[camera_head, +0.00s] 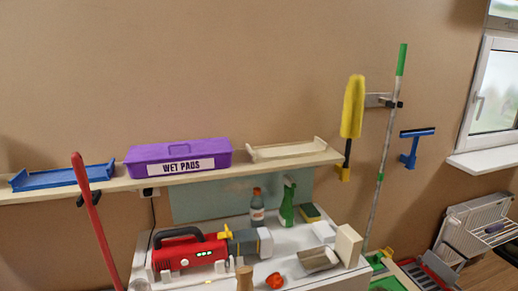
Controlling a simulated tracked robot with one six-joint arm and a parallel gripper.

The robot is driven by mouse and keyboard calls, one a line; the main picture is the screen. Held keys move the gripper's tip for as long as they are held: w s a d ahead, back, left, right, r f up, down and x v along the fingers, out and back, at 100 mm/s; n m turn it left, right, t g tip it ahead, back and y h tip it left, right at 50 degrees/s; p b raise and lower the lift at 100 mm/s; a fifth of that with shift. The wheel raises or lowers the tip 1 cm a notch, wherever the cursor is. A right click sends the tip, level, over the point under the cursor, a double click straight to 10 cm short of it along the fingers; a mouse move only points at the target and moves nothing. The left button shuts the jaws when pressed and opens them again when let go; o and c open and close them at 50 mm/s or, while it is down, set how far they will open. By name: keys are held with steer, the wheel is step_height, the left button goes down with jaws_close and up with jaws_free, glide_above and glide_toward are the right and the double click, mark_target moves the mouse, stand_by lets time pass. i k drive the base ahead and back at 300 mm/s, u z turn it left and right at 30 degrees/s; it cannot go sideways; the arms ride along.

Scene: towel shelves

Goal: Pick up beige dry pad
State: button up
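No thing in view is labelled as a dry pad. A shallow beige tray-like piece (287,151) with raised ends lies on the right end of the wooden shelf (215,174), and no separate pad can be made out in it. An upright beige block (348,246) stands at the right edge of the white table (210,226). A low grey-beige open tray (318,259) lies to its left. I cannot tell which of these, if any, is the pad. My gripper is not in view.
A purple box (178,151) reading "WET PADS" and a blue tray (62,177) share the shelf. A red machine (185,252), green spray bottle (287,205) and dark bottle (257,207) stand on the table. A red pole (93,215) rises at left.

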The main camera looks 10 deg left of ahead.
mark_target(287, 151)
steer(key=u, duration=0.5)
steer(key=i, duration=0.85)
steer(key=u, duration=0.4)
